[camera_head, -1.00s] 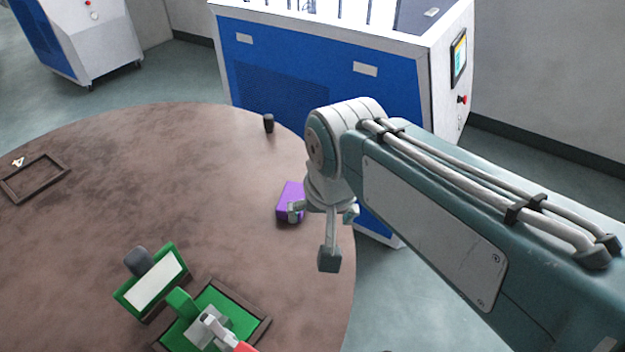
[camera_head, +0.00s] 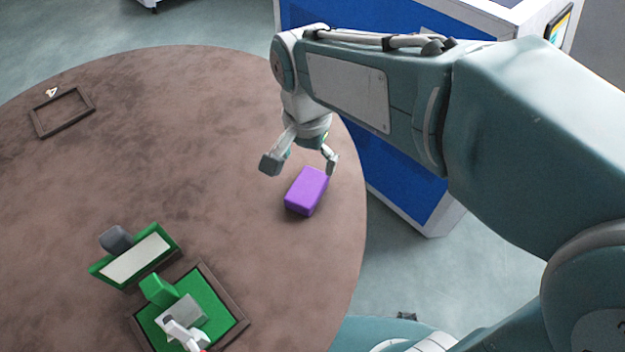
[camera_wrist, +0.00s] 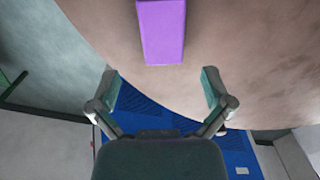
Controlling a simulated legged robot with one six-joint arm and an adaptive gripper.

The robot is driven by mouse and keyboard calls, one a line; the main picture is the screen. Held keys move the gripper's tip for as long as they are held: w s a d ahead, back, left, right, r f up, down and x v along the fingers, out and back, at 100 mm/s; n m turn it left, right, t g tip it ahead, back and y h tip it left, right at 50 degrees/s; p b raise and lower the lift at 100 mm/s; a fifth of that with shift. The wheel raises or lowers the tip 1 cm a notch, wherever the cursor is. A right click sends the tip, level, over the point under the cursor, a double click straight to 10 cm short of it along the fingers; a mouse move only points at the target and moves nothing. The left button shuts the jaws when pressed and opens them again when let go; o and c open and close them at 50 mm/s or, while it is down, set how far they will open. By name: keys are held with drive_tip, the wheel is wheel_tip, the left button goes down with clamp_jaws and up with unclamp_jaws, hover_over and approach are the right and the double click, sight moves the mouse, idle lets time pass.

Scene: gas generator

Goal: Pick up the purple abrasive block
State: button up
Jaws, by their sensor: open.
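The purple abrasive block (camera_head: 307,191) lies on the brown round table near its right edge. My gripper (camera_head: 302,166) is open and empty, above the table and just behind the block in the head view. In the wrist view the purple block (camera_wrist: 162,30) is at the top centre, beyond the gap between my two fingertips (camera_wrist: 160,82). The block's far end is cut off by the top of that view. No finger appears to touch it.
The round table (camera_head: 200,180) has clear room left of the block. A green tray (camera_head: 222,302) holding a clamp-like tool and a green-framed white panel (camera_head: 135,256) stand at the front left. An empty dark frame (camera_head: 62,112) lies at the far left. A blue cabinet (camera_head: 400,180) stands behind the table.

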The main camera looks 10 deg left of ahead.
sight(307, 185)
drive_tip(key=f, duration=0.3)
drive_tip(key=shift+a+f, duration=0.15)
drive_tip(key=shift+a, duration=0.05)
drive_tip(key=f, duration=0.5)
drive_tip(key=shift+w+f, duration=0.1)
drive_tip(key=shift+w, duration=0.1)
drive_tip(key=c, duration=1)
